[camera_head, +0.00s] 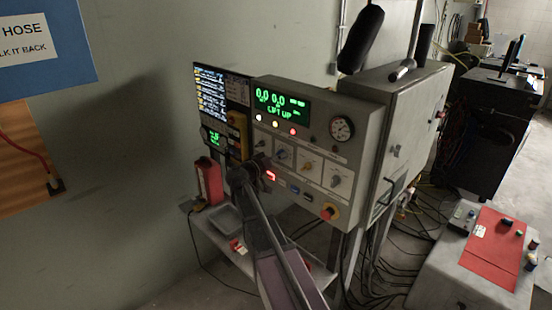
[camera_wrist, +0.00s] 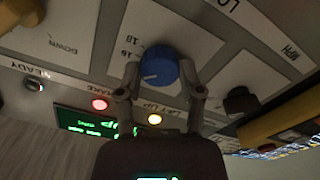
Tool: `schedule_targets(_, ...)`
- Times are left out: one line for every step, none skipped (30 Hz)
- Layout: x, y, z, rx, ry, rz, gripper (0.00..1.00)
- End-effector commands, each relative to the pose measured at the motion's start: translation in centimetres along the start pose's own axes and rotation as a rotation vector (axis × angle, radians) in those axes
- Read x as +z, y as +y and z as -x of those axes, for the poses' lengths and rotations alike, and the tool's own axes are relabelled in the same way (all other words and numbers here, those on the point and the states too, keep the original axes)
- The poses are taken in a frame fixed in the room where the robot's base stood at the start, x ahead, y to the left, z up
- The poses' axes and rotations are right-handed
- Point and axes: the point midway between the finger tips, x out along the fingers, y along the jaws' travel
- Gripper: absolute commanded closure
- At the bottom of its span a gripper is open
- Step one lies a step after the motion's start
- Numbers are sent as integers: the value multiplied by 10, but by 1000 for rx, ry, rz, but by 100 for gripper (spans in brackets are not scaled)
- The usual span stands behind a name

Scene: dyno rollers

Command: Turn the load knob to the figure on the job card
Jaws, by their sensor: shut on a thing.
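In the wrist view the blue load knob (camera_wrist: 158,66) sits on a pale panel plate, seen upside down. A white pointer line shows on its face. Scale figures 16 and 18 stand beside it, and its heading is cut off after "LO". My gripper (camera_wrist: 159,78) is shut on the knob, one finger on each side. In the head view my gripper (camera_head: 264,164) is at the left part of the console (camera_head: 318,135), and the blue knob (camera_head: 282,154) shows just beyond it. I cannot make out a job card for certain or read its figure.
A green display (camera_head: 281,105) reads 0.0 0.0 and LIFT UP, with lit lamps below it. Other knobs (camera_head: 308,166) stand close to the right. A red emergency button (camera_head: 329,212) is at the lower right. A black knob (camera_wrist: 240,101) is near my finger in the wrist view.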

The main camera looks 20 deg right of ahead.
Motion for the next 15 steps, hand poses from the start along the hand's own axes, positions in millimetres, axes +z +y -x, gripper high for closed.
schedule_targets(0,2,-2,8,0,1,99)
schedule_targets(0,2,-2,8,0,2,99)
schedule_targets(0,2,-2,8,0,2,99)
schedule_targets(0,2,-2,8,0,2,99)
schedule_targets(0,2,-2,8,0,2,99)
schedule_targets(0,2,-2,8,0,2,99)
schedule_targets(0,2,-2,8,0,3,99)
schedule_targets(0,2,-2,8,0,3,42)
schedule_targets(0,2,-2,7,0,3,30)
schedule_targets(0,2,-2,6,0,3,21)
schedule_targets(0,2,-2,6,0,3,16)
schedule_targets(0,1,-1,5,0,3,16)
schedule_targets(0,1,-1,5,0,3,16)
schedule_targets(0,1,-1,4,0,2,16)
schedule_targets(0,1,-1,3,0,2,16)
